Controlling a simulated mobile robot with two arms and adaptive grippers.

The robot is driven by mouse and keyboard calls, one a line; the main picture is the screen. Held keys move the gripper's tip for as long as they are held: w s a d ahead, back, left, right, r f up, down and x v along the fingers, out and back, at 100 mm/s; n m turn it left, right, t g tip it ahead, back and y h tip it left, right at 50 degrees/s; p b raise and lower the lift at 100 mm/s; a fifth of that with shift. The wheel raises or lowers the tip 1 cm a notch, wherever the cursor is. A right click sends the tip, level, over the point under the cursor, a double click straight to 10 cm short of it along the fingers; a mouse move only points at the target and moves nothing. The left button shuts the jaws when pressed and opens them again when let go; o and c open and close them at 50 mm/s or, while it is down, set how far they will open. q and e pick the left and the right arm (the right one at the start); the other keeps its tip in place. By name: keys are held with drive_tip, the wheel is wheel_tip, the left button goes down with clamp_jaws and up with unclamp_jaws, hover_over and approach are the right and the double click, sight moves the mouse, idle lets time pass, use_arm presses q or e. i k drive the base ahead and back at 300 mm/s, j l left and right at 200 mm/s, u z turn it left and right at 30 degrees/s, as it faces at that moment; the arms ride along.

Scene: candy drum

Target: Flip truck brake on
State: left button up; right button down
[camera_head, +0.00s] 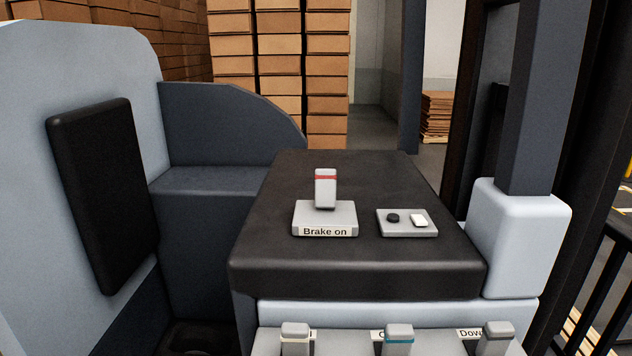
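The truck brake is a small grey box (325,216) with a label reading "Brake on", on the truck's black console top (262,250). A light grey lever (325,188) with a red band stands roughly upright from the box. Neither of my grippers shows in the head view. Nothing covers the lever or the label.
A small grey panel (407,223) with a black knob and a white button sits right of the brake. Several levers stand along the front edge, including a teal-banded one (399,338). A dark pillar (540,95) rises at right, a black pad (103,195) at left.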

sight(325, 179)
drive_tip(key=i+j, duration=0.1)
drive_tip(key=j, duration=0.4)
drive_tip(key=i+j, duration=0.15)
drive_tip(key=j, duration=0.35)
drive_tip(key=i+j+z, duration=0.1)
drive_tip(key=j, duration=0.45)
drive_tip(key=i+j, duration=0.1)
drive_tip(key=j, duration=0.4)
drive_tip(key=i+j, duration=0.1)
drive_tip(key=j, duration=0.4)
drive_tip(key=i+j, duration=0.1)
drive_tip(key=j, duration=0.45)
drive_tip(key=z, duration=0.05)
